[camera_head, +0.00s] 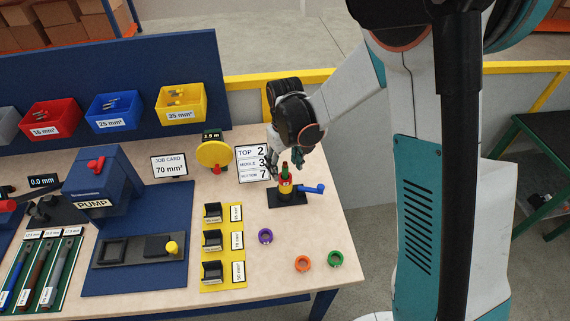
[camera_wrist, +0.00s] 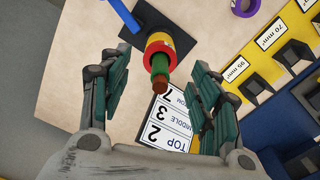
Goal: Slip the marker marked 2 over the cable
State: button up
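An upright cable (camera_head: 284,171) stands in a dark stand with a blue lever (camera_head: 314,189). In the wrist view, the cable (camera_wrist: 159,66) has a green length and a brown end, with yellow and red bands (camera_wrist: 160,46) around its lower part. I cannot read any number on the bands. Purple (camera_head: 265,236), orange (camera_head: 303,263) and green (camera_head: 335,258) ring markers lie loose on the table; their numbers are not readable. My gripper (camera_wrist: 161,72) is open and empty above the cable, its fingers spread either side of the cable end.
A sign (camera_head: 252,163) reads top 2, middle 3, bottom 7. A yellow rack (camera_head: 223,282) with black holders stands left of the rings. A yellow disc (camera_head: 213,154) stands behind. The table's right edge is close to the stand.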

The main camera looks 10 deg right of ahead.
notch_tip(320, 180, up, 12)
dwell(0.6)
dwell(0.6)
jog(key=s+d+f+m+t+b, duration=0.2)
jog(key=s+d+b, duration=0.3)
jog(key=s, duration=0.5)
jog(key=s+d+f+m+t+b, duration=0.2)
jog(key=s+d+t+b, duration=0.3)
jog(key=s+b, duration=0.4)
jog(key=shift+s+d+f+m, duration=0.3)
jog(key=shift+s+d+f, duration=0.15)
jog(key=shift+s+d, duration=0.25)
